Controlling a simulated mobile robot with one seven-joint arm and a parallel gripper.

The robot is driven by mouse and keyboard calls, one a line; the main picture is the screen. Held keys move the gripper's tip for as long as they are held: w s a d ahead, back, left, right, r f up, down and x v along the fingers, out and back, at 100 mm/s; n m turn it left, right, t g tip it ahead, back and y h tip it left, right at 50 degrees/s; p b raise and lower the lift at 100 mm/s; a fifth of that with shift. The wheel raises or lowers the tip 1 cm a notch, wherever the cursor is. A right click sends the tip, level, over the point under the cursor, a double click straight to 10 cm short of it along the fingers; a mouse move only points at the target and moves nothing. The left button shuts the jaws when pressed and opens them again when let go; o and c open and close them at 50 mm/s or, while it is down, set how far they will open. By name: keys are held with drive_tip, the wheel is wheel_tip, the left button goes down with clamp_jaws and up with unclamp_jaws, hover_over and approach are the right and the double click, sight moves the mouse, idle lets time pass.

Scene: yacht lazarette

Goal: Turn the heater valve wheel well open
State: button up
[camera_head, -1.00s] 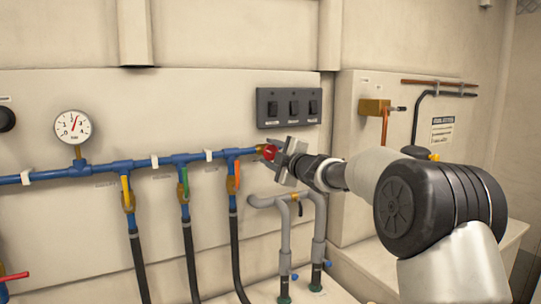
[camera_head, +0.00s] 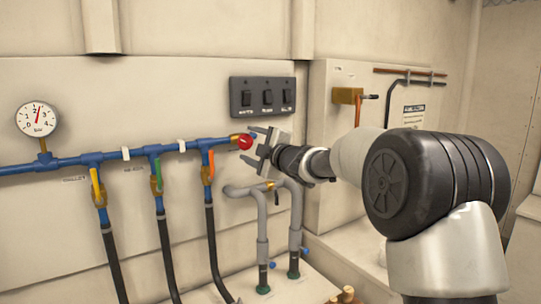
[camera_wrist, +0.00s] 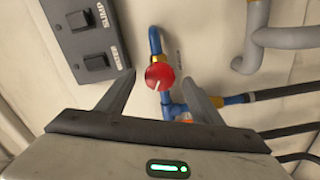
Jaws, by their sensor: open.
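The valve wheel is a small round red knob (camera_head: 245,142) at the right end of the blue pipe, on a brass fitting. In the wrist view the red wheel (camera_wrist: 159,76) has a pale line on its face and lies centred between the fingers, slightly beyond their tips. My gripper (camera_head: 256,146) is open, its fingers pointing left at the wheel. In the wrist view its two fingers (camera_wrist: 160,85) stand on either side of the wheel, with a visible gap on both sides. I cannot see contact with the wheel.
A dark switch panel (camera_head: 263,96) is just above the wheel. The blue pipe (camera_head: 110,160) carries several coloured lever valves and black hoses. A pressure gauge (camera_head: 37,117) is at left. Grey pipes (camera_head: 262,215) stand below my gripper. A brass fitting (camera_head: 347,96) is at right.

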drive_tip(key=v, duration=1.3)
drive_tip(key=shift+d+b, duration=0.2)
drive_tip(key=shift+b, duration=0.15)
drive_tip(key=shift+s, duration=0.15)
